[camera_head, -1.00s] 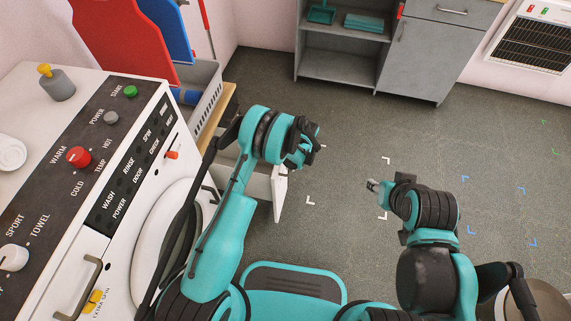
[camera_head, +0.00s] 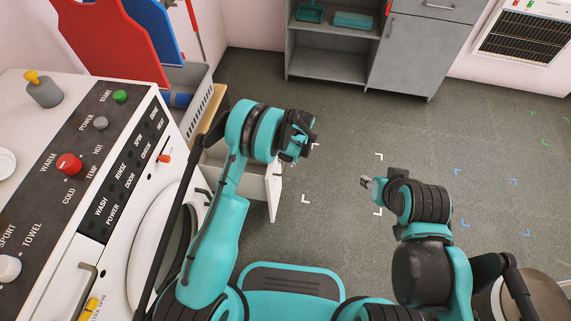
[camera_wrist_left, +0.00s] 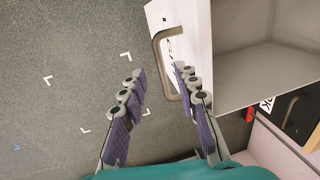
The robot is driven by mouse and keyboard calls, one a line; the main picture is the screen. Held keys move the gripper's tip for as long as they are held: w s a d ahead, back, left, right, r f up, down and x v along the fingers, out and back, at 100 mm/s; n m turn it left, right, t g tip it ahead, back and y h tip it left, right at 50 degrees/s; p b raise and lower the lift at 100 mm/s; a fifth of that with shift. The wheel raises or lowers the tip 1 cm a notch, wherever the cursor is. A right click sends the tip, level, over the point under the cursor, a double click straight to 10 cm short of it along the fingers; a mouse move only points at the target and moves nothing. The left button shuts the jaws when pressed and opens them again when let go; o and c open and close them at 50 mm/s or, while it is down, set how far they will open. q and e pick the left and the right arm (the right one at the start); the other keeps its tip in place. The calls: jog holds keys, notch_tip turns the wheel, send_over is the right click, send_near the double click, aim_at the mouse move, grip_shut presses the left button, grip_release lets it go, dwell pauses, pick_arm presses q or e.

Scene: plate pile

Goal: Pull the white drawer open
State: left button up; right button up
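The white drawer stands partly open beside the washing machine in the head view, its front panel (camera_head: 274,188) standing out over the floor. In the left wrist view its white front (camera_wrist_left: 196,25) and open grey interior (camera_wrist_left: 262,68) fill the upper right. The curved metal handle (camera_wrist_left: 163,60) shows between the fingertips of my left gripper (camera_wrist_left: 158,70), closer to the right finger. The fingers are spread; I cannot tell whether one touches the handle. In the head view my left gripper (camera_head: 293,150) is above the drawer front. My right gripper (camera_head: 368,183) is over the floor, away from the drawer.
The washing machine (camera_head: 120,175) fills the left side, close to my left arm. A grey basket (camera_head: 203,100) and red and blue boards (camera_head: 115,40) stand behind it. A grey cabinet (camera_head: 405,55) is at the back. The floor (camera_head: 330,110) right of the drawer is clear.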

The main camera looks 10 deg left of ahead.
pick_arm(q)
notch_tip(320, 180, up, 8)
jog(key=d, duration=0.1)
jog(key=shift+d+f, duration=0.15)
jog(key=shift+d, duration=0.15)
jog(key=s+a+r+t+h, duration=0.1)
jog(key=s+a+r, duration=0.25)
jog(key=r, duration=0.65)
jog(key=s+a+r+t, duration=0.2)
jog(key=s+a+r, duration=0.15)
jog(key=r, duration=0.65)
jog(key=s+a+r+t, duration=0.2)
jog(key=s+a, duration=0.1)
jog(key=s, duration=0.6)
jog(key=s+a+r+t+h, duration=0.1)
jog(key=s+a+r+t, duration=0.1)
jog(key=s, duration=0.7)
jog(key=shift+a+r+n, duration=0.4)
jog(key=shift+r, duration=0.45)
